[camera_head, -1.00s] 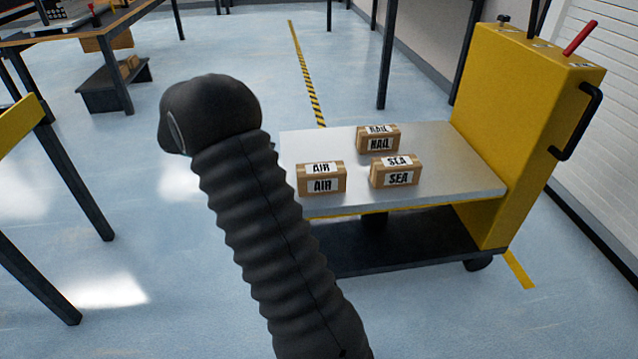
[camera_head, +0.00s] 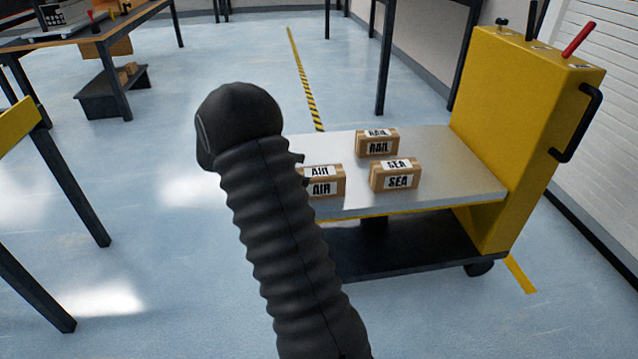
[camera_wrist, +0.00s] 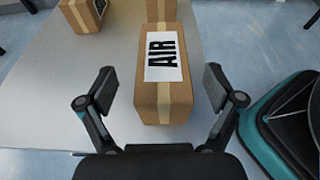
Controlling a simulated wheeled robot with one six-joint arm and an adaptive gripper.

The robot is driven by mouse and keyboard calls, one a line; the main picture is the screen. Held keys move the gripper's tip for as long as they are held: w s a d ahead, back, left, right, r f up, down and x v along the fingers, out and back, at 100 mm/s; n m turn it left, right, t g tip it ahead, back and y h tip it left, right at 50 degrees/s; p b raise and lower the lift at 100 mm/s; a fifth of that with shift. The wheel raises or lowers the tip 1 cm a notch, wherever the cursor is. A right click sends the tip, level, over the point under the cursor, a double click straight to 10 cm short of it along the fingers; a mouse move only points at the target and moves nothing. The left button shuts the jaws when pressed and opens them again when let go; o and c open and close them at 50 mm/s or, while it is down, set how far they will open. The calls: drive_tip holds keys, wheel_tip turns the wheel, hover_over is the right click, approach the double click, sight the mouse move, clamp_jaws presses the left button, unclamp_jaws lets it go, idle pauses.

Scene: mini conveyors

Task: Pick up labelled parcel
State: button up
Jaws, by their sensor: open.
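Three brown cardboard parcels with white labels lie on the cart's silver top. The AIR parcel (camera_head: 325,187) is at the front left, the SEA parcel (camera_head: 396,176) to its right and the RAIL parcel (camera_head: 376,144) behind. My dark arm partly covers the AIR parcel in the head view and hides most of my gripper. In the wrist view my gripper (camera_wrist: 160,88) is open, with one finger either side of the AIR parcel (camera_wrist: 163,100) and visible gaps to it. Whether the fingertips are level with the parcel is hard to tell.
The cart has a silver top (camera_head: 450,165) and a yellow upright (camera_head: 520,130) at its right end. In the wrist view, another parcel (camera_wrist: 85,15) lies at upper left and one touches or nearly touches the AIR parcel's far end. Tables stand at left; the floor between is clear.

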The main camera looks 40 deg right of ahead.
sight(317, 172)
drive_tip(key=x, duration=0.5)
drive_tip(key=shift+s+b, duration=0.1)
drive_tip(key=shift+b, duration=0.3)
drive_tip(key=shift+a, duration=0.1)
drive_tip(key=c, duration=1.5)
drive_tip(key=shift+r, duration=0.1)
